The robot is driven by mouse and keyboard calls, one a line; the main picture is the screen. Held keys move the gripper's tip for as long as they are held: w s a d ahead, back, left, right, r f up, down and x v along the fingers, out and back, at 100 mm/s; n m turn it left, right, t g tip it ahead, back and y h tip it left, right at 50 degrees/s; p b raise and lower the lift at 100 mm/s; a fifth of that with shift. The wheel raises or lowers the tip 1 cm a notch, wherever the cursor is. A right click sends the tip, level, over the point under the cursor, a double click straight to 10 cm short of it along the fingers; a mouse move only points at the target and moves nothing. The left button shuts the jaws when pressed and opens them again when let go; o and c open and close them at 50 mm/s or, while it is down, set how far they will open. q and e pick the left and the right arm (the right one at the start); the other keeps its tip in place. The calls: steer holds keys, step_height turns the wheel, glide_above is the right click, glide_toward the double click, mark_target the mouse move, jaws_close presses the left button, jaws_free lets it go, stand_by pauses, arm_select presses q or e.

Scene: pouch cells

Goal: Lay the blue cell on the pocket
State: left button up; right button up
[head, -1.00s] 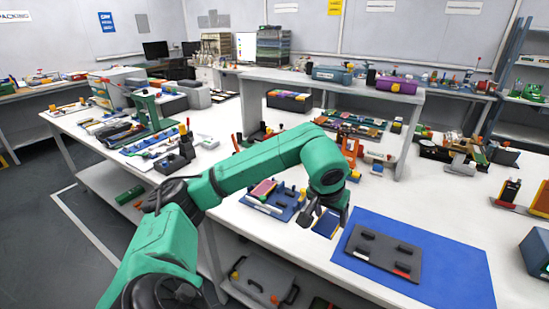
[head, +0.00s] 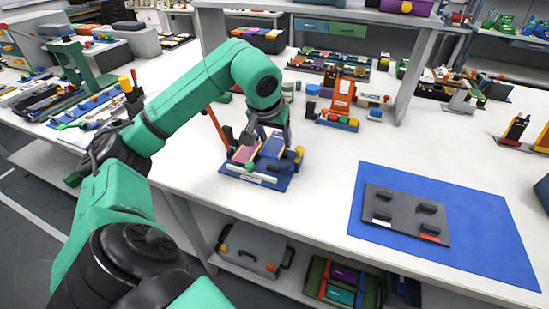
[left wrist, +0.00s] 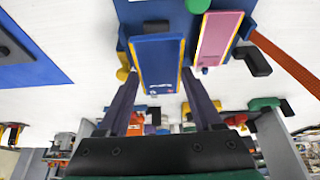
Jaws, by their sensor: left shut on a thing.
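The blue cell (head: 273,147), a flat piece with yellow long edges, is at the right half of a blue tray (head: 270,183). My left gripper (head: 262,132) is shut on its near end. In the left wrist view the blue cell (left wrist: 158,62) lies between the two fingers of the left gripper (left wrist: 160,80). A pink cell (head: 245,152) lies beside it on the tray's left half and also shows in the left wrist view (left wrist: 218,38). I cannot tell whether the blue cell touches the tray. My right gripper is not in view.
A blue mat (head: 370,220) at the right bears a dark grey plate (head: 405,214) with several black blocks. A red-orange stand (head: 342,95) and small coloured parts are behind the tray. The white table between tray and mat is clear.

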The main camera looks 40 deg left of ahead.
mark_target(274, 150)
arm_select(q)
step_height(274, 150, down, 6)
steer(key=shift+d+r+b, duration=0.15)
steer(key=shift+r+b, duration=0.05)
steer(key=shift+b, duration=0.25)
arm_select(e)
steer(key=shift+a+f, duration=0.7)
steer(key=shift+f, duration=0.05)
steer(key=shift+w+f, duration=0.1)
arm_select(q)
steer(key=shift+f, duration=0.2)
steer(key=o, duration=1.3)
steer(key=shift+r, duration=0.1)
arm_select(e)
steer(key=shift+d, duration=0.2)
arm_select(q)
steer(key=shift+r, duration=0.3)
steer(key=p+v, duration=0.2)
steer(key=v, duration=0.9)
steer(key=shift+s+r, duration=0.15)
steer(key=shift+r, duration=0.15)
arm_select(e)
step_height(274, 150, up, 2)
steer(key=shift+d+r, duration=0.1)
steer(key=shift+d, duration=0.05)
